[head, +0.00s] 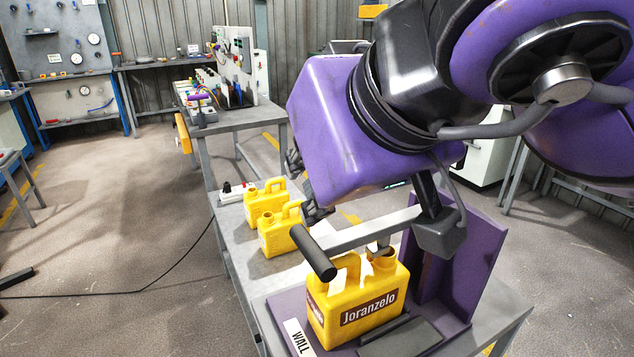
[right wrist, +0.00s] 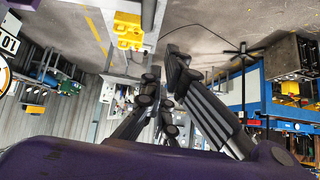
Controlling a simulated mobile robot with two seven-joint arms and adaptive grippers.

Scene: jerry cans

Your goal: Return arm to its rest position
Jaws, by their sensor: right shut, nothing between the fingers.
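My right gripper (head: 305,188) shows at the lower left of my purple wrist in the head view, mostly hidden behind it. In the right wrist view its dark fingers (right wrist: 164,82) are shut with nothing between them. It is up in the air, apart from the cans. A yellow jerry can labelled "Joranzelo" (head: 345,322) stands upright in a purple fixture (head: 475,262). The fixture's grey lever arm with a black handle (head: 314,252) reaches over this can. My left gripper is in neither view.
Two more yellow jerry cans, a farther one (head: 262,208) and a nearer one (head: 277,240), stand on the grey table (head: 262,266) behind the fixture. A white box with a black knob (head: 235,192) sits beyond. A workbench (head: 235,119) stands farther back. Open floor (head: 120,225) lies left.

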